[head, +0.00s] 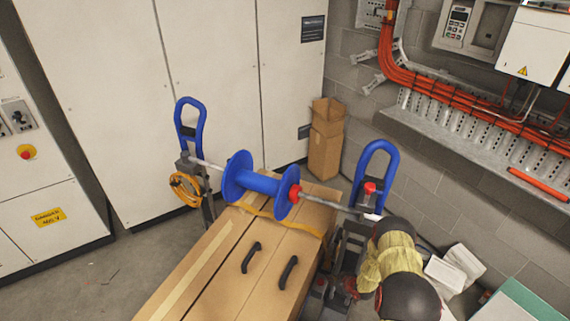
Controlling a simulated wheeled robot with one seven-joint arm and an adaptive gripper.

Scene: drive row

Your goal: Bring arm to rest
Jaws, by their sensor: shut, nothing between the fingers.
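My arm (398,265) shows at the lower right as dark rounded joints with a yellow cover between them. It is folded beside the right stand of the blue reel.
A blue reel (262,188) sits on a shaft between two blue-handled stands (190,126) (375,172), above a long brown case (222,268) with black handles. A cardboard box (326,140) stands behind. White cabinets (110,90) line the left. Orange cables (445,92) run along the right wall. Floor shows at lower left.

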